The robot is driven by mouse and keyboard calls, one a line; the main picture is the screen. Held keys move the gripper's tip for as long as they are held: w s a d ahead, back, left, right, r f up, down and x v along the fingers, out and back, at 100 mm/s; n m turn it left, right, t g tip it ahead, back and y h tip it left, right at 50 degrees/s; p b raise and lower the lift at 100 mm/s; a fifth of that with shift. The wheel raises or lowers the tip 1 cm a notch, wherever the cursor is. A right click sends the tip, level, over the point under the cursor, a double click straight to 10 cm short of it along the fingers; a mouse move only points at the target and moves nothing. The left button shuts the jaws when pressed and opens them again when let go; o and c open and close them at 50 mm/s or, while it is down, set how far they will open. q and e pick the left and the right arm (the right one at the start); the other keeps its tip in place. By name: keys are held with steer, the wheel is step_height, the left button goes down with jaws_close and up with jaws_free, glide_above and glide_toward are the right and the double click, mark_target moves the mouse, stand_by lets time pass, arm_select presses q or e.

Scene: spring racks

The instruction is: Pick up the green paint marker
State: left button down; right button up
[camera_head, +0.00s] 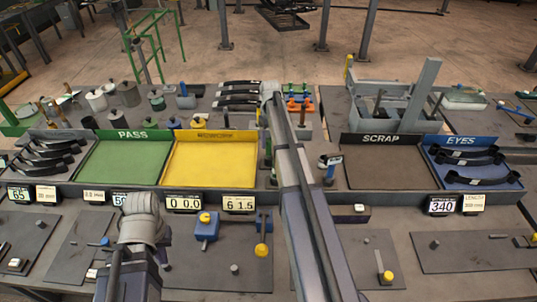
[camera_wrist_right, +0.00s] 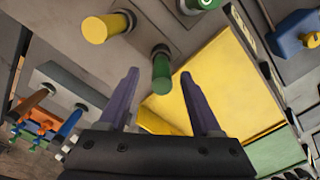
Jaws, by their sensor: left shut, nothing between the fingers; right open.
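The green paint marker (camera_wrist_right: 161,72) is a short, dark green cylinder with a rounded end. In the right wrist view it stands between the fingertips of my open right gripper (camera_wrist_right: 160,76), with a gap on both sides. I cannot tell how far beyond or between the tips it lies in depth. In the head view my right forearm (camera_head: 302,200) reaches up past the yellow tray and hides this gripper's fingers. My left arm (camera_head: 140,230) is at the lower left, over the front of the bench; its gripper is empty and its fingers do not show clearly.
A yellow cylinder (camera_wrist_right: 100,28) stands beside the marker. The yellow tray (camera_head: 212,162) is close by, with the green PASS tray (camera_head: 123,160) to its left. The SCRAP tray (camera_head: 385,167) and blue EYES tray (camera_head: 508,170) lie right. Coloured clamps (camera_head: 298,103) stand behind.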

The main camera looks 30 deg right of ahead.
mark_target(268, 148)
steer(key=shift+w+a+f+b, duration=0.1)
steer(key=shift+w+f+b, duration=0.05)
steer(key=shift+f+b, duration=1.2)
steer(key=shift+w+a+f+b, duration=0.1)
steer(key=shift+w+f+b, duration=0.05)
steer(key=shift+f+b, duration=1.15)
steer(key=shift+r, duration=0.1)
jaws_close()
